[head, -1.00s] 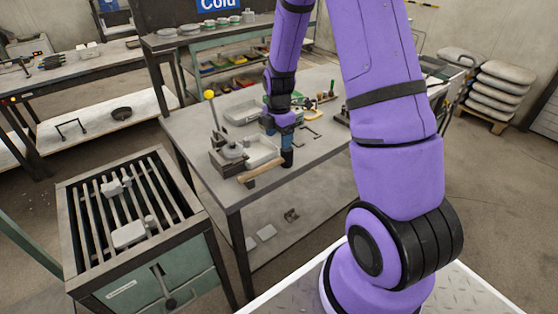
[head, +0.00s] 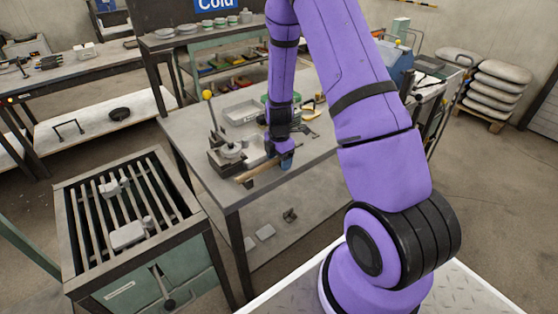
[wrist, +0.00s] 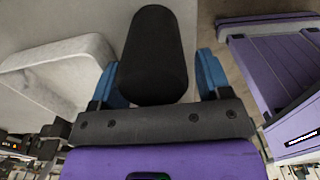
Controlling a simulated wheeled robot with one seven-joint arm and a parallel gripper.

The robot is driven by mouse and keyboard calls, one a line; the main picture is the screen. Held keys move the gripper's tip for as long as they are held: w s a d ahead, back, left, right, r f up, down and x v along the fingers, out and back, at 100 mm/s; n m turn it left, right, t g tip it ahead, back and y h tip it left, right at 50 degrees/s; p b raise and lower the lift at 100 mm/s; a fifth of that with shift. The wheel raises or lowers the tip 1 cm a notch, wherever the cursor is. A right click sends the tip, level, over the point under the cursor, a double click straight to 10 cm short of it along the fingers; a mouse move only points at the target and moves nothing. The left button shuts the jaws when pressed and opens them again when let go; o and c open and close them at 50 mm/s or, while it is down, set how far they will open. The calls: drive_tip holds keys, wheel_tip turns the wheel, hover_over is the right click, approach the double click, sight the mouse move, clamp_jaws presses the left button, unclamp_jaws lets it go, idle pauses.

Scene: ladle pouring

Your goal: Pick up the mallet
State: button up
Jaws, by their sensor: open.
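The mallet lies near the front edge of the workbench in the head view, its pale wooden handle (head: 257,171) pointing left. Its black cylindrical head is hidden behind my gripper there. In the wrist view a black cylinder, which looks like the mallet head (wrist: 153,50), lies between my two blue fingers. My gripper (head: 287,162) is down at the right end of the handle; it also shows in the wrist view (wrist: 158,78). The fingers stand apart on either side of the black head, with a gap visible on the right. The handle is not clear in the wrist view.
A grey metal fixture (head: 230,152) with a yellow-tipped rod stands close left of the mallet. A shallow grey tray (head: 241,113) lies behind it, and a pale tray (wrist: 58,72) is left in the wrist view. A slatted cart (head: 127,202) stands left of the workbench (head: 215,187).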

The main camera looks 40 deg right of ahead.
drive_tip(key=shift+c, duration=0.2)
clamp_jaws()
drive_tip(key=shift+r, duration=0.1)
